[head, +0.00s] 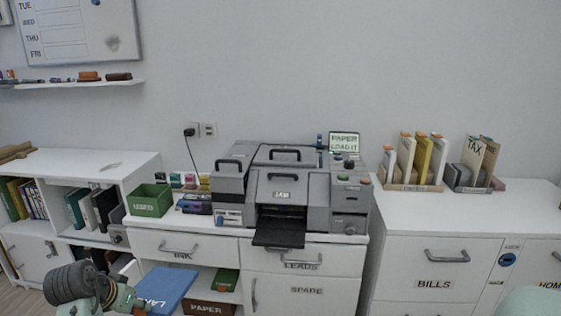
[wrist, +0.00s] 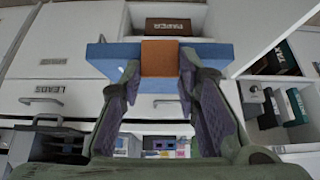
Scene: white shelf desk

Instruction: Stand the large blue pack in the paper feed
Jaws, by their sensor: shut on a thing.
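The large blue pack (head: 168,287) is in front of the desk's lower left, with lettering partly readable on its face. It also shows in the wrist view (wrist: 108,58), with an orange-brown patch (wrist: 160,57) at its middle. My gripper (wrist: 160,82) is shut on the pack at that patch, one finger on each side. In the head view my gripper (head: 134,303) is at the pack's lower left. The grey printer (head: 290,190) stands on the desk, with a black tray (head: 278,233) sticking out in front. Its small screen (head: 344,142) reads "PAPER LOAD IT". I cannot tell which opening is the paper feed.
A green bin (head: 150,200) and small ink boxes stand left of the printer. A box marked PAPER (head: 208,308) sits on the low shelf behind the pack. File holders (head: 411,186) stand on the right cabinet. The space before the drawers looks clear.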

